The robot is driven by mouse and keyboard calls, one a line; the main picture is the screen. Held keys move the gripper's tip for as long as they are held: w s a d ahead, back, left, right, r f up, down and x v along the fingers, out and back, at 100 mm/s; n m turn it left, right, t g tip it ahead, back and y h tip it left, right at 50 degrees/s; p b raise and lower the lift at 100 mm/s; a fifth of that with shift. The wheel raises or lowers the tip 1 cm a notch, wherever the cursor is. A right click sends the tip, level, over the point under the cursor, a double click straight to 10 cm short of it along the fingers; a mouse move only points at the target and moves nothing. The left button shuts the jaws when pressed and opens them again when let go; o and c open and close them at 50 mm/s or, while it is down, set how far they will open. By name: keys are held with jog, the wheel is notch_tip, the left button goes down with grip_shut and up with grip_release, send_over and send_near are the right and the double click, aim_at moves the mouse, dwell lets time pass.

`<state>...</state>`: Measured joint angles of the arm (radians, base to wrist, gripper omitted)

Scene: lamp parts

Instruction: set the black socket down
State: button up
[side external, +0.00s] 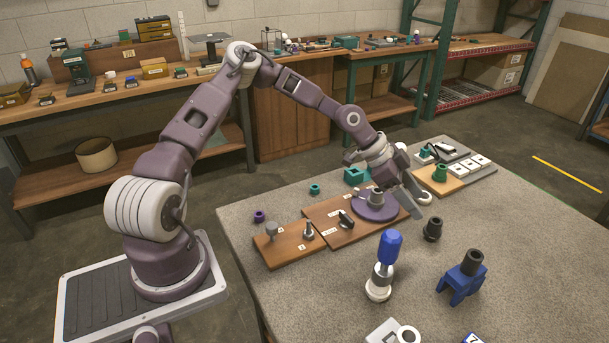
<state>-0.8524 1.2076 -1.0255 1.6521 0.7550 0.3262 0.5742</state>
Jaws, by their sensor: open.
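A small black socket (433,229) stands upright on the grey table, just in front and to the right of my gripper (415,200). My gripper is open, pointing down beside the purple round base (365,208) and apart from the socket. I see nothing between its fingers, though the hand partly hides that space. The purple base carries a grey upright post (376,197) and sits by the right end of the wooden board. A second black cylinder (472,260) sits in a blue holder (460,284) further right.
A blue-topped tool (388,250) stands on a white foot in front of the socket. Wooden boards (286,248) with small parts lie left. A green part (440,173) and white switches (468,163) are at the back. The table's right side is mostly clear.

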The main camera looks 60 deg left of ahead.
jog(key=s+r+n+y, duration=0.2)
jog(key=s+r, duration=0.4)
jog(key=s, duration=0.6)
jog(key=s+d+r+n+y, duration=0.1)
jog(key=s+r+n+y, duration=0.1)
jog(key=s+r+n, duration=0.2)
jog(key=s+r+n+y, duration=0.2)
jog(key=s+r, duration=0.8)
jog(key=s, duration=1.1)
jog(key=shift+d+r+n, duration=0.25)
jog(key=shift+d+n, duration=0.15)
jog(key=shift+n, duration=0.2)
